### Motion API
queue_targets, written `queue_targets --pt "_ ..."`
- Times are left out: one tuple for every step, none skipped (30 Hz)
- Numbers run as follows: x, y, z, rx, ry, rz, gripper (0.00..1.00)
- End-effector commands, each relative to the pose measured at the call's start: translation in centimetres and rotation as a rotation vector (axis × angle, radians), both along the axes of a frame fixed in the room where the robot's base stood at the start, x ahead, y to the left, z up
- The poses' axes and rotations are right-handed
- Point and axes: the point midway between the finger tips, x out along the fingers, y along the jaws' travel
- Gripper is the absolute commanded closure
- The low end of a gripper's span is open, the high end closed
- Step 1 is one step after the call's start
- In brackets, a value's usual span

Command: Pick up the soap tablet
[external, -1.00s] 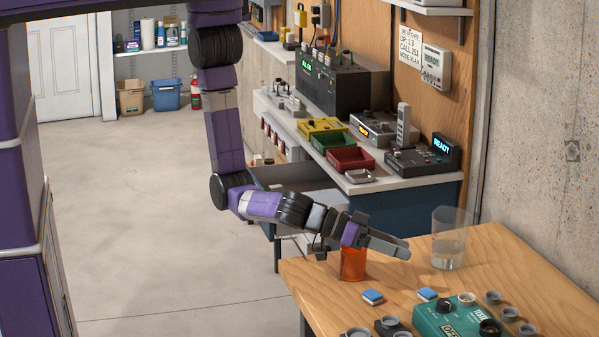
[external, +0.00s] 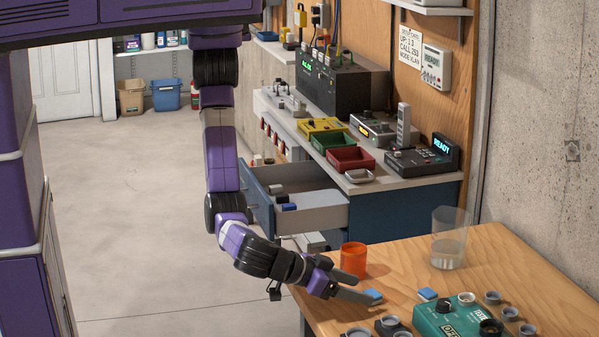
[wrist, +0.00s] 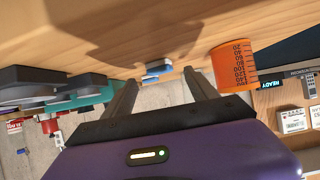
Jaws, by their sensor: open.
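A small blue-and-white block (external: 374,295), which looks like the soap tablet, lies on the wooden table (external: 470,262). A similar blue block (external: 427,294) lies a little to its right; I cannot tell which one is meant. My gripper (external: 364,291) is open and low at the table's left end, its fingertips close to the left block. In the wrist view a blue-and-white block (wrist: 158,69) shows between and just beyond the two fingertips (wrist: 162,79). The fingers are empty. I cannot tell whether a fingertip touches the block.
An orange measuring cup (external: 353,260) stands just behind my gripper; it also shows right of the fingers in the wrist view (wrist: 232,66). A clear beaker (external: 448,240) stands farther back. A green device (external: 447,320) and several grey-rimmed pots occupy the front. An open drawer (external: 318,216) sits behind.

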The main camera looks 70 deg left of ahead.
Motion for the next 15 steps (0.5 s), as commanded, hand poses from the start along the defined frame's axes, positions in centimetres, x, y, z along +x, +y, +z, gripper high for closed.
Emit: queue_targets --pt "0.7 0.2 -0.2 0.004 0.001 0.003 0.33" --pt "1.1 0.2 -0.5 0.003 0.001 0.002 0.33" --pt "1.6 0.3 -0.8 0.003 0.001 0.002 0.33" --pt "2.0 0.2 -1.1 0.003 0.0 0.002 0.33" --pt "2.3 0.2 -1.3 0.003 0.0 0.002 0.33" --pt "2.6 0.2 -1.5 0.003 0.0 0.001 0.33" --pt "2.8 0.2 -1.6 0.001 0.0 0.0 0.33" --pt "3.0 0.2 -1.7 0.001 0.0 0.0 0.33" --pt "3.1 0.2 -1.8 0.001 0.0 0.0 0.33" --pt "3.2 0.2 -1.9 0.001 0.0 0.0 0.33" --pt "3.2 0.2 -1.9 0.0 0.0 0.0 0.33" --pt "3.2 0.2 -1.9 0.0 0.0 0.0 0.33" --pt "3.2 0.1 -1.9 0.0 0.0 0.0 0.33" --pt "3.2 0.1 -1.9 0.0 0.0 0.0 0.33" --pt "3.2 0.1 -1.9 0.0 0.0 0.0 0.33"
